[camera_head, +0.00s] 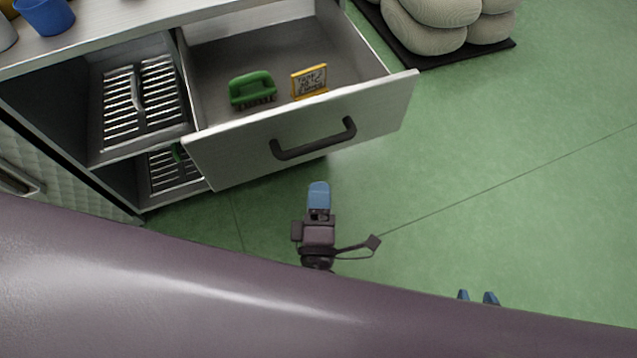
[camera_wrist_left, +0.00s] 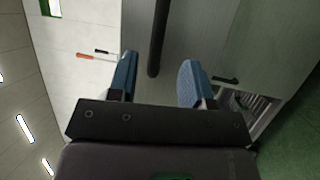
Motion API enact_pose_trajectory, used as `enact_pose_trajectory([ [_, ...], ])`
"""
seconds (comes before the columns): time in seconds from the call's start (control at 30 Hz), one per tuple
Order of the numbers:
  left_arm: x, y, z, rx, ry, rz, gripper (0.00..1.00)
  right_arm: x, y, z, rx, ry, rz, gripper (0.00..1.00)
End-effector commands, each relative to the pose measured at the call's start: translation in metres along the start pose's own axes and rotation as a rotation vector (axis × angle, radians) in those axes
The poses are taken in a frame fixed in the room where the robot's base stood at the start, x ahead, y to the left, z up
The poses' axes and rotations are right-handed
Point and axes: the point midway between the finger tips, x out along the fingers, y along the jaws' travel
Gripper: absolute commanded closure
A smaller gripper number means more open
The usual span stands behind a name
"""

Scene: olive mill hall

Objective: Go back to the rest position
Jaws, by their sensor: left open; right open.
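My left gripper (camera_head: 318,194) is in front of the open drawer (camera_head: 240,165), below its dark handle (camera_head: 313,139) in the head view, with a gap of floor between. In the left wrist view its two blue fingers (camera_wrist_left: 159,72) stand apart with nothing held; the dark handle (camera_wrist_left: 160,35) shows upright beyond the gap. My right gripper (camera_head: 477,297) shows only as two blue fingertips, apart and with nothing between them, at the edge of my purple body. The rest of it is hidden.
The drawer holds a green brush-like item (camera_head: 252,87) and a yellow-framed sign (camera_head: 309,81). A blue cup (camera_head: 46,14) stands on the cabinet top. Pale sacks (camera_head: 425,28) lie on a dark base (camera_head: 490,48). Green floor at right is clear.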

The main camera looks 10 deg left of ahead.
Motion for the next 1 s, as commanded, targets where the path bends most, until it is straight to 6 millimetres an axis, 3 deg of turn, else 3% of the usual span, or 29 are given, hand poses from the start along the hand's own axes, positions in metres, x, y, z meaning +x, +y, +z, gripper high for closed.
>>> enact_pose_trajectory([
  [0.53, 0.0, 0.0, 0.0, 0.005, -0.001, -0.001, 0.54, 0.003, -0.001, -0.008, 0.001, 0.017, -0.002, 0.57],
  [0.67, 0.0, -0.003, 0.01, 0.053, -0.065, -0.014, 0.54, 0.001, -0.001, -0.006, 0.002, 0.012, -0.001, 0.57],
  [0.87, 0.005, 0.003, 0.037, 0.296, -0.313, 0.018, 0.54, 0.0, -0.001, 0.0, 0.003, 0.004, 0.0, 0.57],
  [1.0, 0.005, -0.004, 0.027, 0.565, -0.478, 0.025, 0.54, -0.001, 0.0, 0.002, 0.003, 0.0, 0.002, 0.57],
])
